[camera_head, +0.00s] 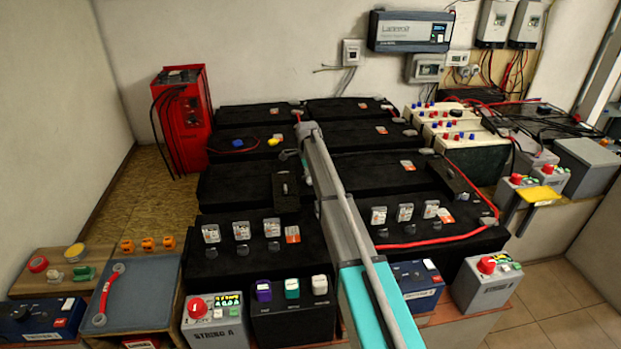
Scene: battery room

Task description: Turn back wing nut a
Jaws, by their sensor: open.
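My arm crosses the middle of the view from the bottom, and its far end bends over the black battery bank (232,185). My gripper (289,156) is a small grey shape just left of the arm's far end. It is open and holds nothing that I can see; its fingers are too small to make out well. A black block (285,203) stands on the bank just below it in the picture. A small silvery part (284,187), possibly a wing nut, shows on that block, apart from my gripper. No letter is readable there, so I cannot tell which is wing nut a.
A red cabinet (184,120) stands at the left. Red cables (430,241) run along the right batteries. Grey switch boxes (215,315) and a blue battery (418,285) line the front. A long dark piece (455,177) lies on the right bank. My arm hides part of the middle.

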